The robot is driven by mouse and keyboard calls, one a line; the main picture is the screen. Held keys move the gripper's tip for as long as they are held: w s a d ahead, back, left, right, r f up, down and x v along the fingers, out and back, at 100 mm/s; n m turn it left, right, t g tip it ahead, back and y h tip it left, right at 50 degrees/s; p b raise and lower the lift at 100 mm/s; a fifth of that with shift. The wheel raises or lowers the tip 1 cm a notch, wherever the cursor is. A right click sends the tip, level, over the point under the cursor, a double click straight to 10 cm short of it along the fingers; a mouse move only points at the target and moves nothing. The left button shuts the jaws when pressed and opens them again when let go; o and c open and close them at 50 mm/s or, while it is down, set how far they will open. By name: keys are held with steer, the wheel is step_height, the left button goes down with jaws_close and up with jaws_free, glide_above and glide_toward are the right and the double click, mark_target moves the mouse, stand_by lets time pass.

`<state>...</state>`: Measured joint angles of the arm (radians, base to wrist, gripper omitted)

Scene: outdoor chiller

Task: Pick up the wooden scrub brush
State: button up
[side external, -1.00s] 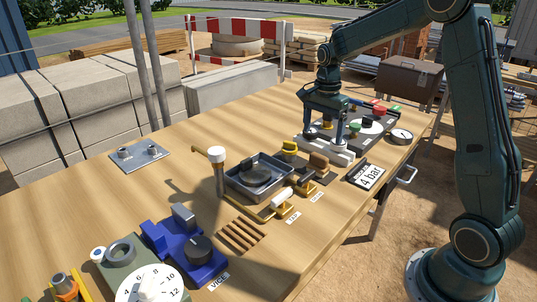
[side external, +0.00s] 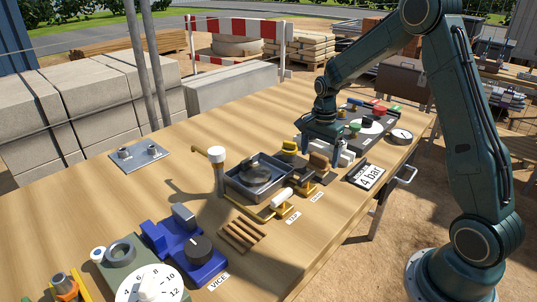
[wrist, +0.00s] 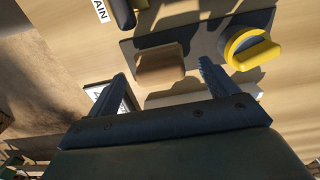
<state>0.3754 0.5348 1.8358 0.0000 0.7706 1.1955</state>
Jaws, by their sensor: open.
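A brown wooden block (side external: 319,160), which looks like the scrub brush, sits on a dark plate on the bench. No bristles can be made out. In the wrist view the brown block (wrist: 160,62) shows between and just beyond my two fingertips. My gripper (side external: 322,150) is open and points down above the block in the side view. In the wrist view my gripper (wrist: 162,74) has nothing between its fingers that it is clamping. Any contact with the block cannot be told.
A yellow knob (wrist: 253,50) stands beside the block on the same plate. A metal tray (side external: 231,183), a gauge card (side external: 367,176) and a blue vice (side external: 190,262) are nearby. Pale pieces lie close behind the gripper.

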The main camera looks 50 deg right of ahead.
mark_target(319, 155)
steer(key=shift+f, duration=1.6)
steer(key=c, duration=1.1)
